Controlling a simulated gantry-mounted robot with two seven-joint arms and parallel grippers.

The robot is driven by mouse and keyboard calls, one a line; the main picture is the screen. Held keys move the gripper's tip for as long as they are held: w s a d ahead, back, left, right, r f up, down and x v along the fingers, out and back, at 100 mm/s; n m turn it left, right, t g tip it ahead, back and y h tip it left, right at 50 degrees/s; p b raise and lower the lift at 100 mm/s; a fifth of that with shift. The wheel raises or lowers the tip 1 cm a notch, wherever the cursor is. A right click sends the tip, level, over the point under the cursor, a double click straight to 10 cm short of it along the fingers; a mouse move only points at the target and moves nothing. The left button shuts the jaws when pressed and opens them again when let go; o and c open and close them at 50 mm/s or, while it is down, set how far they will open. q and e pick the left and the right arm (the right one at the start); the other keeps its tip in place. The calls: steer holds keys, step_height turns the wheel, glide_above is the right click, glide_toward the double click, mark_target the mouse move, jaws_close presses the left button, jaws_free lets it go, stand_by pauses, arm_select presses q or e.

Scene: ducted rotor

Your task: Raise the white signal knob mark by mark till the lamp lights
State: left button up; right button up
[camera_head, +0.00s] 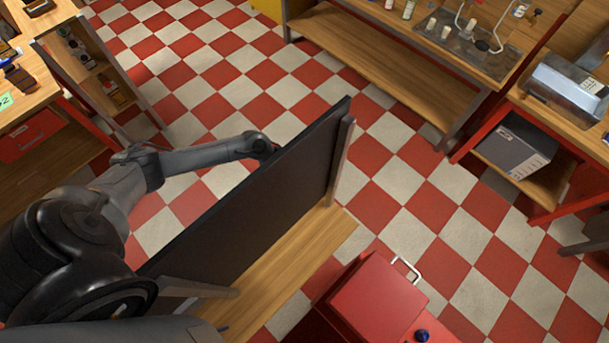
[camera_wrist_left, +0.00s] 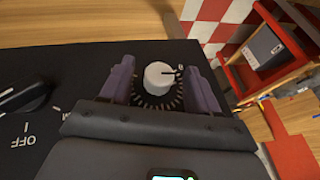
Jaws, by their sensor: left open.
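The white signal knob (camera_wrist_left: 159,77) sits on a black panel (camera_wrist_left: 70,60) in the left wrist view. A dark pointer line on it points to the right, near a white character at the scale's edge. Tick marks ring the knob's lower side. My left gripper (camera_wrist_left: 158,68) is open, with one purple finger on each side of the knob and small gaps visible. In the head view the upright black panel (camera_head: 265,195) shows its back, hiding the knob and my left gripper. I cannot make out a lamp. My right gripper is in neither view.
A black rotary switch (camera_wrist_left: 27,99) beside an OFF label is on the same panel, left of the knob. The panel stands on a wooden top (camera_head: 290,270). A red cabinet (camera_head: 375,300) stands to its right. Workbenches line the room; checkered floor lies between.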

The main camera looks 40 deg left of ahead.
arm_select(q)
steer(key=c, duration=1)
steer(key=shift+s+t+b, duration=0.15)
steer(key=shift+t+b, duration=0.55)
steer(key=shift+t, duration=0.4)
steer(key=shift+c, duration=0.2)
steer(key=o, duration=1)
steer(key=shift+o, duration=0.2)
